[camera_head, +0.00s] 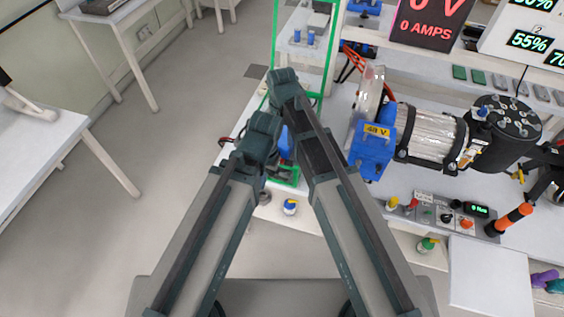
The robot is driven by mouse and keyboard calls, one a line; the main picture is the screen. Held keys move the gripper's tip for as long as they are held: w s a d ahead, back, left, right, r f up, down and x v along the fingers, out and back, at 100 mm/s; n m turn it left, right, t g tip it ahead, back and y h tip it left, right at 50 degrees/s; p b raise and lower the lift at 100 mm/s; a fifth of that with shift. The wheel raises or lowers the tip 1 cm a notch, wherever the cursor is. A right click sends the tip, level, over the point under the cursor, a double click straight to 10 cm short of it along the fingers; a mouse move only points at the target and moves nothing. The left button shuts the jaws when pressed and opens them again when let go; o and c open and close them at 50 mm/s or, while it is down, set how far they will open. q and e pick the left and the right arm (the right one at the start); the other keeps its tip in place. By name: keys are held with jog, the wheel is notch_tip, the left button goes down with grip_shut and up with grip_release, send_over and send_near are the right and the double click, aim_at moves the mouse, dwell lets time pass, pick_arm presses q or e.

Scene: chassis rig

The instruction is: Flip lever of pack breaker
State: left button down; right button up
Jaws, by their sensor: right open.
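My two arms reach forward from the bottom and cover much of the near bench. My right gripper (281,172) shows only as a small dark part low between the arms, open, with no thing seen in it. My left gripper is hidden behind its own arm. A blue part (286,145) shows in the gap between the arms, near the bench's left end; the right arm partly covers it. I cannot make out the breaker or its lever, nor how the lever stands. A blue box labelled 48 V (372,150) stands to the right of my arms.
A silver motor (433,134) with a black end lies right of the blue box. A control panel (445,214) with coloured knobs sits in front of it. A green frame (273,45) rises at the bench's left end.

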aim_at(282, 161)
notch_tip(282, 161, down, 13)
jog(key=b, duration=1.2)
jog(key=shift+c, duration=0.3)
grip_shut()
